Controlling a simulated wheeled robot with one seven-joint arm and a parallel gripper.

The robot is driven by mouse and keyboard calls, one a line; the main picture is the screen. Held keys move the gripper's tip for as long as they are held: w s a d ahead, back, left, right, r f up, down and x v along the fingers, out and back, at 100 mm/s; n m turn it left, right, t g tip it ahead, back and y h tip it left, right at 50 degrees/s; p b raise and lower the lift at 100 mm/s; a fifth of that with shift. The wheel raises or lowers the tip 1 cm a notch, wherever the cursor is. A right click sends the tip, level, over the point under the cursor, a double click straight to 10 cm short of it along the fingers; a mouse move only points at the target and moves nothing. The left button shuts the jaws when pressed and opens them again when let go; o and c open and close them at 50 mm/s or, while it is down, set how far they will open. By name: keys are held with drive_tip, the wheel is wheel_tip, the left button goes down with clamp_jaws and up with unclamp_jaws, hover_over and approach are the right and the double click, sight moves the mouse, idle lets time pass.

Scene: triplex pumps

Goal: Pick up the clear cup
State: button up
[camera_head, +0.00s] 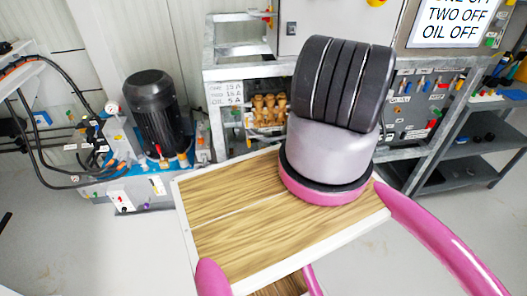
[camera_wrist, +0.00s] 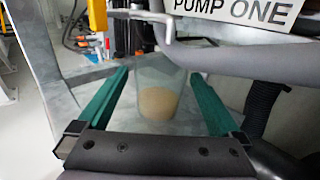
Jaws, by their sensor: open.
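In the wrist view, the clear cup (camera_wrist: 160,98) stands upright on a grey metal surface, with tan material in its lower part. My gripper (camera_wrist: 160,73) has two long green fingers, spread wide, one on each side of the cup. The cup shows between them, with a narrow gap on either side near its upper part. I cannot tell whether either finger touches it. The cup's near lower side comes close to the dark palm bar at the bottom of the view. In the head view, neither the cup nor my gripper can be made out.
A sign reading PUMP ONE (camera_wrist: 240,8) and a grey pipe cross above and right of the cup. A metal lever (camera_wrist: 150,18) hangs over its rim. In the head view, a black motor (camera_head: 155,112) stands left, and a grey metal shelf (camera_head: 475,140) stands right.

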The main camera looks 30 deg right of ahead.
drive_tip(key=shift+w+a, duration=0.3)
drive_tip(key=shift+w, duration=0.25)
drive_tip(key=c, duration=1.5)
drive_tip(key=shift+r, duration=0.2)
